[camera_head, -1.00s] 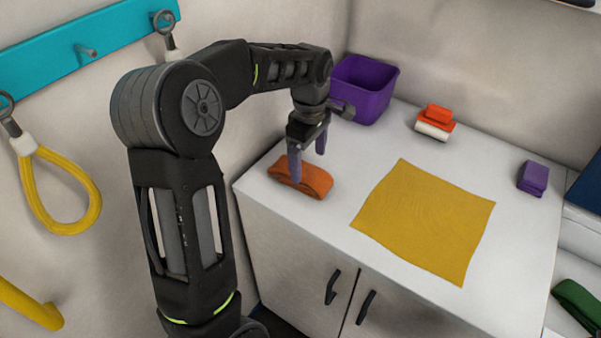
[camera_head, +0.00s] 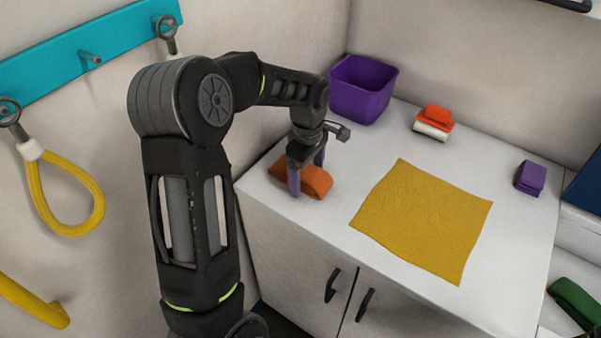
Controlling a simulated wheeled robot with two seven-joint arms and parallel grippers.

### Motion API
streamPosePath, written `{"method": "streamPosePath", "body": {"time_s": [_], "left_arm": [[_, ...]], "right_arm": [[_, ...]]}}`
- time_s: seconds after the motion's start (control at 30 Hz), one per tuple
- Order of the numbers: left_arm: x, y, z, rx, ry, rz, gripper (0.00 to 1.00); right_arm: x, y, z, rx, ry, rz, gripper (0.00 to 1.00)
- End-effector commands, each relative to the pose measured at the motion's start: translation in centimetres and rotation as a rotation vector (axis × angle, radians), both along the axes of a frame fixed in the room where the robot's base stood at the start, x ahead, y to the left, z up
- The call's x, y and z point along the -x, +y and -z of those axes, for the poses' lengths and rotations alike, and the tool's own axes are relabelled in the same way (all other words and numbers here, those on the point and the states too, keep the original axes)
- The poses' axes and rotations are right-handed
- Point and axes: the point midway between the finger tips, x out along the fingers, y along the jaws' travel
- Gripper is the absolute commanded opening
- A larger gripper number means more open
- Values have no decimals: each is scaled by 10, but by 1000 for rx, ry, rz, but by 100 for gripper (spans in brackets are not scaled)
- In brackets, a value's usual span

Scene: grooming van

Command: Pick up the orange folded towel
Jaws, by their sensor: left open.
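The orange folded towel (camera_head: 317,181) lies on the white counter top near its left corner. My left gripper (camera_head: 306,178) points down at the towel with its purple-grey fingers apart. One finger is on the near side of the towel, in front of it; the other is partly hidden at the far side. The fingers are around the towel's middle; I cannot tell whether they touch it. My right gripper is not in view.
On the counter (camera_head: 345,255) are a purple bin (camera_head: 362,90), a stack of red and white items (camera_head: 433,122), a flat yellow cloth (camera_head: 425,220) and a purple folded item (camera_head: 530,178). A wall rack (camera_head: 60,55) with a yellow loop (camera_head: 65,200) is at the left.

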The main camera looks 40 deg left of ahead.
Motion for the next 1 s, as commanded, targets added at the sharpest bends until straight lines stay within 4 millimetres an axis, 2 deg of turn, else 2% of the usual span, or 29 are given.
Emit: {"method": "streamPosePath", "body": {"time_s": [0.13,0.9,1.0], "left_arm": [[0,0,0,0,0,0,88],[0,0,0,0,0,0,25],[0,0,0,0,0,0,23]], "right_arm": [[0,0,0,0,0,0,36],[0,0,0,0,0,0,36],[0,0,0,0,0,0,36]]}}
